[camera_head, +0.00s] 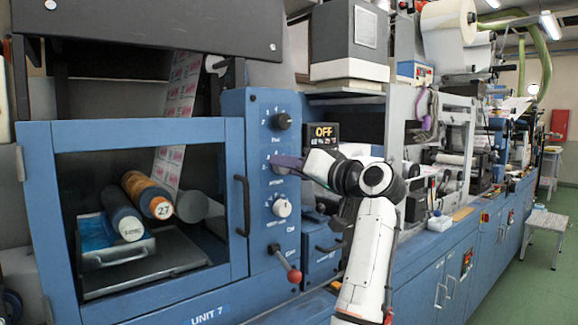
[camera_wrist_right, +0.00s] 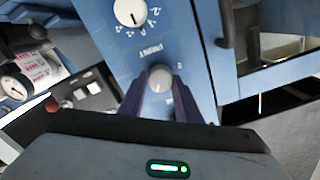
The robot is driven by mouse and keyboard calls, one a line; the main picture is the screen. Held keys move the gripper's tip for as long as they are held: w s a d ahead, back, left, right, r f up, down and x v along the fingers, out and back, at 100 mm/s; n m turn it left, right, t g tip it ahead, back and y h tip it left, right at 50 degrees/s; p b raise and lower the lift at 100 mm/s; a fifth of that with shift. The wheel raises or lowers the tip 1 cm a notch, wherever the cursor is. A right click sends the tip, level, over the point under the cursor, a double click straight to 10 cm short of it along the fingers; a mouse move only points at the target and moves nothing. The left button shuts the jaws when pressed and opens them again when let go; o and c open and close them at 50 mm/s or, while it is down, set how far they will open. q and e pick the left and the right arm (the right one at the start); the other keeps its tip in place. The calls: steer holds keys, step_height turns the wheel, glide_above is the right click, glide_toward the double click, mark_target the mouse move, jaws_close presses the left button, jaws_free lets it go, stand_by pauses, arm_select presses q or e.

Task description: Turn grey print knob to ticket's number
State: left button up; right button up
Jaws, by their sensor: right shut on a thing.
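The gripper also shows in the right wrist view (camera_wrist_right: 160,88). In the head view, the fingers hide the knob, and its pointer cannot be read. I cannot pick out a ticket with a readable number. My left gripper is out of view.
A black knob (camera_head: 283,121) is above and a white knob (camera_head: 282,207) below. A red-ended lever (camera_head: 293,275) sticks out lower down. A black display (camera_head: 324,131) reads "OFF". A windowed door with a dark handle (camera_head: 242,205) is left of the panel; rollers (camera_head: 147,194) show behind it.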

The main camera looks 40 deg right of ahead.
steer(key=o, duration=1.1)
steer(key=shift+c, duration=0.2)
steer(key=s+b, duration=0.1)
steer(key=s, duration=0.9)
steer(key=shift+s+d, duration=0.15)
steer(key=shift+d, duration=0.25)
